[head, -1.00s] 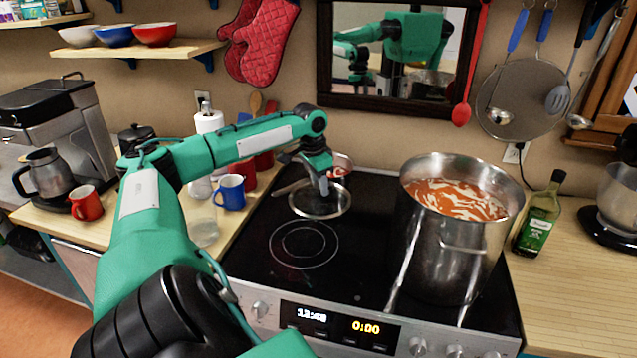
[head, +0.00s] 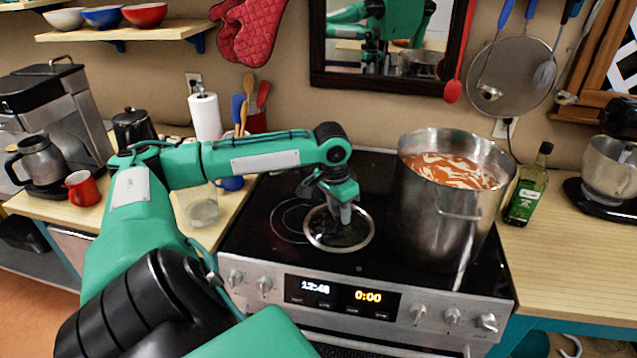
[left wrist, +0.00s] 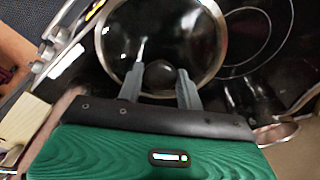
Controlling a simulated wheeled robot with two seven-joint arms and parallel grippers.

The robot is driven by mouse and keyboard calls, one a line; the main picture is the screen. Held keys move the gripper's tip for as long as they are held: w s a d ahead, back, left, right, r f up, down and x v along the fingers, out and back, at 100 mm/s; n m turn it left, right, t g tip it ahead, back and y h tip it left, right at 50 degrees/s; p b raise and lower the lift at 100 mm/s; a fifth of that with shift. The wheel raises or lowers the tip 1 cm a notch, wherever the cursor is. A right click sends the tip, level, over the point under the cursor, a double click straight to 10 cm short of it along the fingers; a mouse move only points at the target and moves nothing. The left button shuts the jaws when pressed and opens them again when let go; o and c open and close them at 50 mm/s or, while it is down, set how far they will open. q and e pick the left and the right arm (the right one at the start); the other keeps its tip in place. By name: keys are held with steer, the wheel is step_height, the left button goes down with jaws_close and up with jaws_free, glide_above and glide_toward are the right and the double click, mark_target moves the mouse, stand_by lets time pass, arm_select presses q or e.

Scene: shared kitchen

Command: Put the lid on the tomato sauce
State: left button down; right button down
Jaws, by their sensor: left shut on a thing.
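The lid (head: 312,238) is round dark glass with a steel rim and a dark knob. My left gripper (head: 345,212) is shut on its knob, which also shows between the fingers in the left wrist view (left wrist: 159,76). The lid is over the front left of the black stove top; its height above the glass is hard to tell. A tall steel pot (head: 440,220) stands on the right of the stove, uncovered, with red sauce (head: 450,170) streaked with pale pieces. A small pan rim (left wrist: 277,132) shows in the left wrist view. My right gripper is not in view.
A green bottle (head: 526,190) stands right of the stove, near a steel mixer bowl (head: 608,170). A clear glass (head: 201,208) and mugs are on the left counter. A mirror (head: 390,50) and hanging utensils are on the back wall.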

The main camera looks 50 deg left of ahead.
arm_select(q)
steer(key=s+d+f, duration=0.1)
steer(key=d+f, duration=0.1)
steer(key=d, duration=1.2)
steer(key=s+d+f, duration=0.2)
steer(key=d, duration=1.2)
steer(key=shift+f+n, duration=0.2)
steer(key=shift+n, duration=0.2)
